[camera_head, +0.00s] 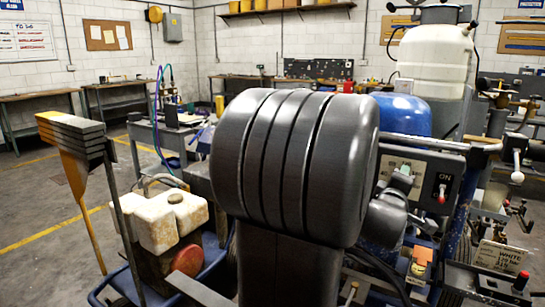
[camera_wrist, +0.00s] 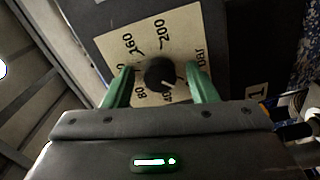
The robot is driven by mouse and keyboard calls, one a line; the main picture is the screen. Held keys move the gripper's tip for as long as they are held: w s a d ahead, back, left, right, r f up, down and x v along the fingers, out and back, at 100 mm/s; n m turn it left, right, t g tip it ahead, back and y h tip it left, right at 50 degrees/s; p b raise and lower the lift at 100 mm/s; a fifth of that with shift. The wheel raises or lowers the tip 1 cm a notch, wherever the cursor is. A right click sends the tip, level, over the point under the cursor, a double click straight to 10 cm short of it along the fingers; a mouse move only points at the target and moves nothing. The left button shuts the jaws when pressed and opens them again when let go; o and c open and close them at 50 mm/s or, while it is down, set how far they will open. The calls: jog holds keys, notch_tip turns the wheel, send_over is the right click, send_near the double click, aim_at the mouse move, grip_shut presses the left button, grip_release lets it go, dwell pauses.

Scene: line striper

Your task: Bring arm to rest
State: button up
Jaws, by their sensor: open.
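In the wrist view, my gripper (camera_wrist: 160,72) is open, with one green finger on each side of a round black knob (camera_wrist: 160,75). Gaps show between the fingers and the knob at this angle; I cannot tell whether either touches it. The knob sits on a cream dial plate (camera_wrist: 137,43) marked 80, 160, 200 and "bar". Its pale pointer line is toward the lower part of the dial. The striper's grey control panel (camera_head: 457,166) is just right of the arm.
A white tank (camera_head: 433,60) and a blue tank (camera_head: 403,113) stand behind the panel. A red-tipped switch (camera_head: 442,195) and handlebar (camera_head: 430,143) are close on the right. A dirty white engine tank (camera_head: 160,220) is left of my arm. Open floor (camera_head: 40,205) lies far left.

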jog(key=shift+m, duration=7.5)
jog(key=shift+a, duration=0.1)
